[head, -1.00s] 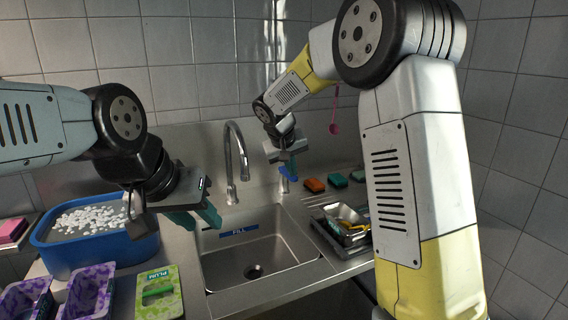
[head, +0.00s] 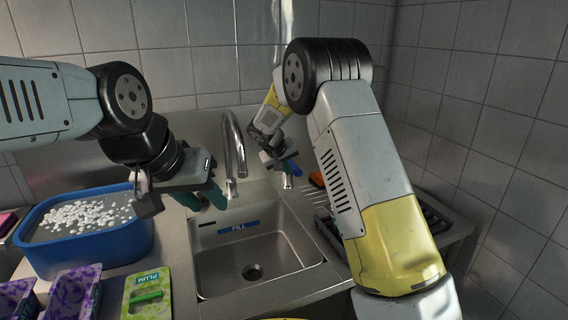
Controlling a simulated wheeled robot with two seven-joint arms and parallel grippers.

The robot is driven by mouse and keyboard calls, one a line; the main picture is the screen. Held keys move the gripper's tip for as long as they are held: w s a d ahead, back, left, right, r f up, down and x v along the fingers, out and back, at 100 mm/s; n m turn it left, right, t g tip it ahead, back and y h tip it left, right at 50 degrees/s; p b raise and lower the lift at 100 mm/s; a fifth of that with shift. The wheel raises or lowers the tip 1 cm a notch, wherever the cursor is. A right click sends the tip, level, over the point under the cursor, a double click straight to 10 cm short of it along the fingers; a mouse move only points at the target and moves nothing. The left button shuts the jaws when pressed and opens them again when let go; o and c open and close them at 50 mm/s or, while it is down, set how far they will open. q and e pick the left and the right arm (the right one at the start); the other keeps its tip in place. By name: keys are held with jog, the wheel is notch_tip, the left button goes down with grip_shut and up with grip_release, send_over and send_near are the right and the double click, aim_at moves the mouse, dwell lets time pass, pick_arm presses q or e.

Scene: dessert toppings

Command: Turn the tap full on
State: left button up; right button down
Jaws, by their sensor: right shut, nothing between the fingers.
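The tap has a tall curved steel spout (head: 236,150) behind the sink, with no stream of water visible below it. Its blue lever (head: 292,168) sits on a short steel post (head: 288,181) to the right of the spout. My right gripper (head: 284,174) is shut and empty, right at the lever; its fingers are small and partly hidden, so I cannot tell whether they touch it. My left gripper (head: 204,198), with teal fingers, is open and empty near the sink's left rim, left of the spout. The steel sink (head: 217,268) looks empty.
A blue tub (head: 98,258) with white pieces stands left of the sink. Purple trays (head: 72,290) and a green PLUM package (head: 148,294) lie in front of it. An orange block (head: 317,179) lies right of the lever. My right arm hides much of the right counter.

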jog(key=shift+w+d+f, duration=0.15)
jog(key=shift+w+f, duration=0.15)
jog(key=shift+f, duration=0.15)
jog(key=shift+d, duration=0.15)
